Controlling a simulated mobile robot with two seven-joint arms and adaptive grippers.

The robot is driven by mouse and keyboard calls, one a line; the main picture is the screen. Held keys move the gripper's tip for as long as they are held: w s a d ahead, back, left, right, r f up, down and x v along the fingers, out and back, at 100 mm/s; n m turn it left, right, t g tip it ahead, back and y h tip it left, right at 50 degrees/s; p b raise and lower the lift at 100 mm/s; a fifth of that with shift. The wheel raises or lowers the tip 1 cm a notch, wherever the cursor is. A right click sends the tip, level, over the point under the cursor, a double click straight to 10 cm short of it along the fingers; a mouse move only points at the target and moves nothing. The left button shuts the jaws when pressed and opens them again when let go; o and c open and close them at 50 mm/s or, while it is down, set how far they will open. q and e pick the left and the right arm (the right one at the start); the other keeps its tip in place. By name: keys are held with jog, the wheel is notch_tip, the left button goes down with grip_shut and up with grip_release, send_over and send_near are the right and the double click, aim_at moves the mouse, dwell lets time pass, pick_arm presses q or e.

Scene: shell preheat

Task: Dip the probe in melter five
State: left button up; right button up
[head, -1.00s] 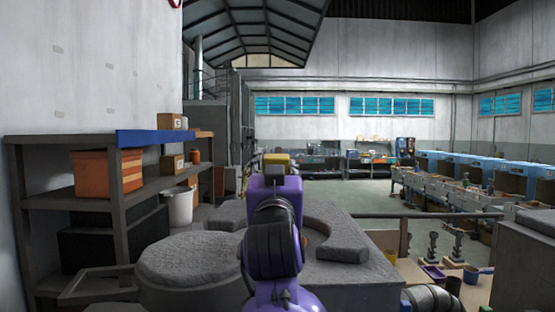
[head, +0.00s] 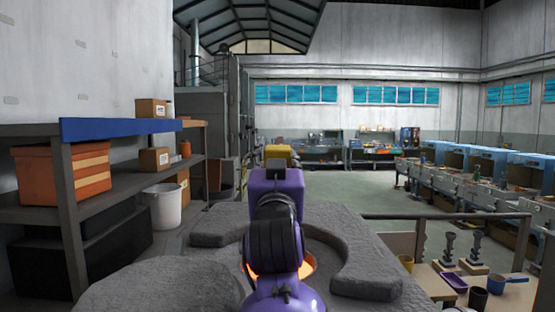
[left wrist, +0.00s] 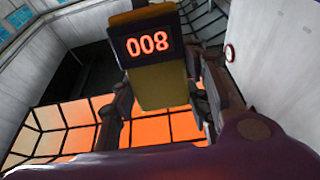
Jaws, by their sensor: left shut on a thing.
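The yellow probe (left wrist: 160,85) is held between the dark fingers of my left gripper (left wrist: 158,108) in the left wrist view. Its black display shows red digits that read 008 in the picture. In the head view a yellow part (head: 283,151) shows just beyond my purple left arm, which hides the fingers. A grey, rough-topped melter (head: 355,262) lies below and around the arm, with a glowing orange opening (head: 308,266) partly hidden behind it. The probe's lower end is hidden, so I cannot tell whether it touches the melt. No melter number is readable. My right gripper is out of view.
A shelf with a blue edge (head: 120,128) stands left, holding an orange crate (head: 62,172) and cardboard boxes. A white bucket (head: 163,206) is beside it. The floor beyond is open.

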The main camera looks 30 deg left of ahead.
pick_arm(q)
jog(key=shift+s+d+f, duration=0.15)
jog(key=shift+s+f, duration=0.1)
jog(key=shift+f, duration=0.7)
notch_tip(320, 180, down, 10)
jog(key=b, duration=0.2)
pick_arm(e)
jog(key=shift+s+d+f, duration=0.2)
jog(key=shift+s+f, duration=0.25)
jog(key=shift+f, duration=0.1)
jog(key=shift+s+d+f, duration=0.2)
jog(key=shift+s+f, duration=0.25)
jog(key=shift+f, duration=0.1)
pick_arm(q)
jog(key=shift+w, duration=0.1)
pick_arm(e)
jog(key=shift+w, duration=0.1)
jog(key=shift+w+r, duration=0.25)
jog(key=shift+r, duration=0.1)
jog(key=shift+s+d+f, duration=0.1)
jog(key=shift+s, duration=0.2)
